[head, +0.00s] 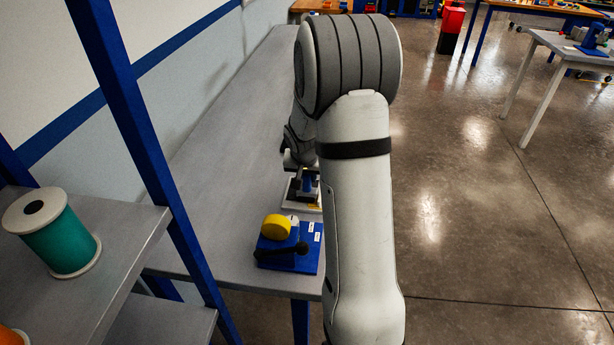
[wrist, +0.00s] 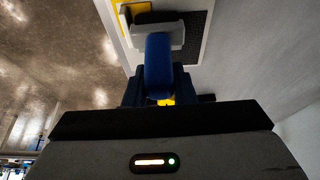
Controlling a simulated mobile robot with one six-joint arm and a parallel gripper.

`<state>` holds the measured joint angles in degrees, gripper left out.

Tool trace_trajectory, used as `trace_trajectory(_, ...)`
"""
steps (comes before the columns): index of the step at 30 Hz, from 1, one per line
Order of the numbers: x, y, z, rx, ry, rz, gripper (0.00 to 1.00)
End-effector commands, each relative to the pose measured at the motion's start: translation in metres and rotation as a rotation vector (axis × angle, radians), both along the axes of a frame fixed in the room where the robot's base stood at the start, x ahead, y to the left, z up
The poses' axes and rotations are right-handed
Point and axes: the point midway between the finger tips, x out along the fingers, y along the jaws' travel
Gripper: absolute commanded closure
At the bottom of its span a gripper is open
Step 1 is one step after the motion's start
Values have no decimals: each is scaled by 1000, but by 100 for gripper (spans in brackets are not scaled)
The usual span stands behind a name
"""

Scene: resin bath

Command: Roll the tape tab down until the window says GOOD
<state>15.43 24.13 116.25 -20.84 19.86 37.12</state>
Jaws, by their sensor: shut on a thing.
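My gripper (wrist: 160,88) shows in the wrist view, shut on a blue handle (wrist: 158,60) that looks like a roller's. A pale grey cross-piece (wrist: 157,36) sits at the handle's far end, over or against a white-edged plate with a dark textured patch (wrist: 196,35). A yellow strip (wrist: 133,8) shows beside it, perhaps the tape tab. I cannot tell whether the roller touches it. In the head view the white plate (head: 296,207) is on the bench, mostly hidden by my arm. No window wording can be read.
A blue stand (head: 290,262) with a yellow roll (head: 276,227) and black lever is at the bench's near end. A shelf (head: 75,290) with a green spool (head: 62,238) and blue post stands left. The grey bench (head: 225,150) is clear farther back; open floor lies right.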

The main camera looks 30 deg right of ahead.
Motion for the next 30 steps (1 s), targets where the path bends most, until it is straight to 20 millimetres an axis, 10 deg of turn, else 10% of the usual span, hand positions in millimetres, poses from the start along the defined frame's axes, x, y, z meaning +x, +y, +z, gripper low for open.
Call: trace_trajectory(30,13,-9,0,0,-1,1,100)
